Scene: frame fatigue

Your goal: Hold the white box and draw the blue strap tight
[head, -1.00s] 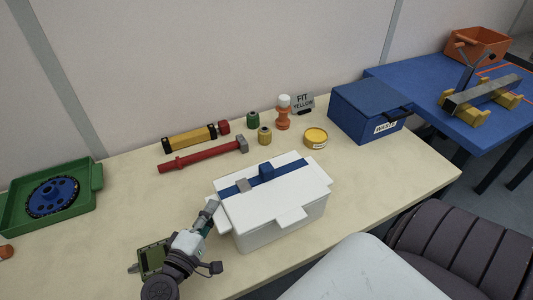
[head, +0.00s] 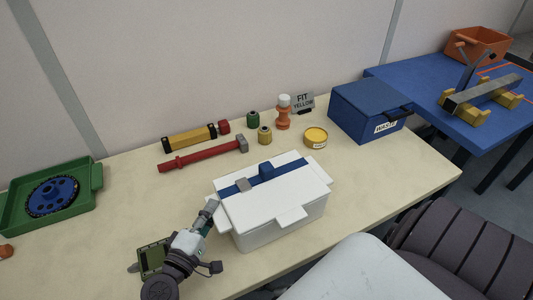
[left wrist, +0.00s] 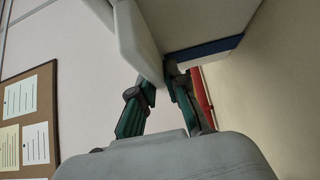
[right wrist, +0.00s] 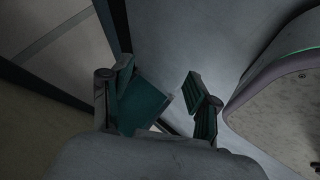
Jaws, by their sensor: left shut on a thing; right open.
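The white box (head: 270,224) stands on the table with its lid on. The blue strap (head: 286,170) runs across the lid, with a grey buckle (head: 243,185) and a raised blue tab (head: 266,171) on it. My left gripper (head: 211,210) is shut on the tab at the box's left end. In the left wrist view my left gripper (left wrist: 160,88) has its fingers on the white box (left wrist: 138,42), and the blue strap (left wrist: 208,50) shows on its side. My right gripper (right wrist: 178,100) is open and empty, away from the box; it is not in the head view.
A blue waste bin (head: 367,110) is at the back right, a green tray (head: 20,206) at the left. A dark chair (head: 460,250) stands in front.

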